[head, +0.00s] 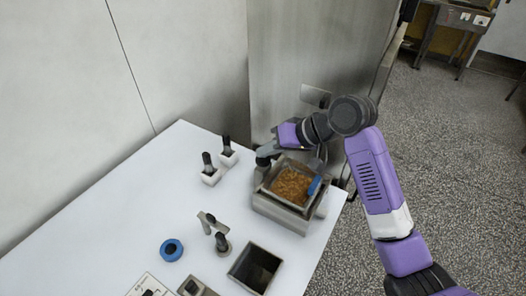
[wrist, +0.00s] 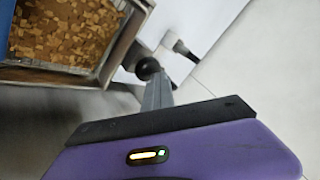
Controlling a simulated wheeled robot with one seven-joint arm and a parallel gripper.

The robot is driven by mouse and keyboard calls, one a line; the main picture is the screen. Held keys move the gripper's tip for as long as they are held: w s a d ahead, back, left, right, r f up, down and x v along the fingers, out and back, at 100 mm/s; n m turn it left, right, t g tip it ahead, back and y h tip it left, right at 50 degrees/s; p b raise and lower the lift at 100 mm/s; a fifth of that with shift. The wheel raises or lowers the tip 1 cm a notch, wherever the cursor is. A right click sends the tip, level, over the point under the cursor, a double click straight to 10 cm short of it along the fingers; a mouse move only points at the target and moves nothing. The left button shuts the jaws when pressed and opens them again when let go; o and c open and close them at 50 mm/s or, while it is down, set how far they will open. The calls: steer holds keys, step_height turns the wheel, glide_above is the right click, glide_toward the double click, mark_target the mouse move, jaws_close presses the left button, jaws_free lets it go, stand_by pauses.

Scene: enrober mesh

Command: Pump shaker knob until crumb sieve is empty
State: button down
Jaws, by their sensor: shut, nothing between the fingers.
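The crumb sieve (head: 268,187) is a square metal tray on a metal box on the white table, with brown crumbs covering its floor. Its wall and crumbs also fill the upper left of the wrist view (wrist: 112,52). A black round knob (wrist: 148,68), which looks like the shaker knob, stands beside the sieve; in the head view it is a dark spot (head: 262,162) by the sieve's far left corner. My gripper (head: 268,152) is shut and empty. In the wrist view its grey fingers (wrist: 157,88) end right at the knob; I cannot tell whether they touch it.
A blue piece (head: 315,186) sits at the sieve's right side. Black-handled tools in white holders (head: 211,175), a blue ring (head: 171,250) and an open dark bin (head: 254,268) stand on the table. A metal panel (head: 300,70) rises behind.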

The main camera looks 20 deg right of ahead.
mark_target(267, 159)
steer(key=shift+r+p, duration=1.55)
steer(key=shift+p, duration=0.05)
step_height(267, 159, up, 5)
steer(key=p, duration=0.5)
